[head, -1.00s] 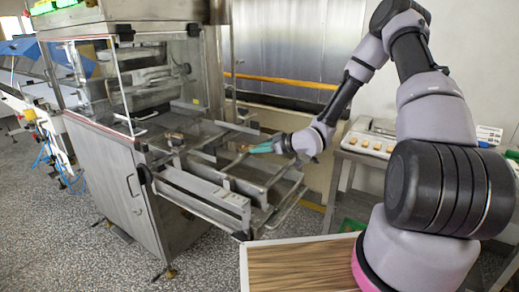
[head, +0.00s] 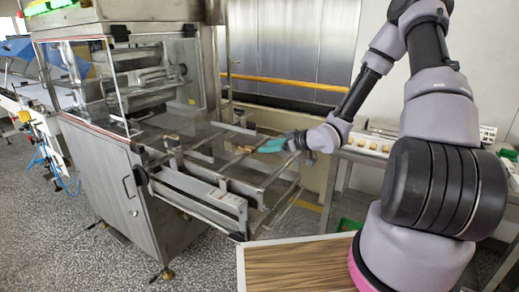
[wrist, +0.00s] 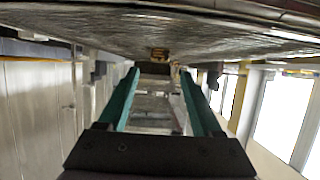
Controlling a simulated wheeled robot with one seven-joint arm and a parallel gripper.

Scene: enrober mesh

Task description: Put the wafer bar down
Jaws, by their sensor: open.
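My gripper (head: 262,149), with teal fingers, is over the right side of the steel enrober frame in the head view. In the wrist view my gripper (wrist: 159,73) has its fingers well apart, with nothing clearly held between them. A small brown piece, seemingly the wafer bar (head: 243,148), lies just left of the fingertips in the head view. A small brown piece also shows in the wrist view (wrist: 158,55), beyond the fingertips by the mesh surface. I cannot tell exactly what it rests on. Another small brown piece (head: 172,137) lies farther left on the mesh.
The enrober cabinet (head: 110,180) with clear guards stands at left. Its rails (head: 200,195) jut out below my gripper. A white tray of light pieces (head: 370,143) is on a table at right. A box with a brown ribbed inside (head: 290,262) is in front.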

